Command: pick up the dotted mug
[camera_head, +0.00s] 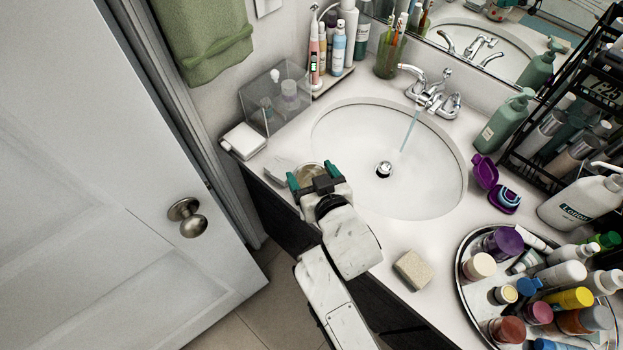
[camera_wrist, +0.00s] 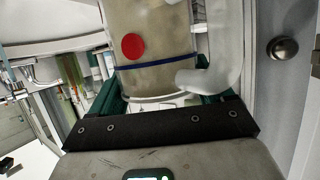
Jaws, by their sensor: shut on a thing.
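The dotted mug (camera_wrist: 160,75) is tan with a round red dot, a blue band and a pale handle on its right side in the wrist view.
The sink (camera_head: 430,190) with running water lies right of the mug. A clear box (camera_head: 272,98) and a white soap dish (camera_head: 243,140) stand behind it. A beige sponge (camera_head: 412,269) and a crowded round tray (camera_head: 463,285) are at the right. A door (camera_head: 100,180) stands left.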

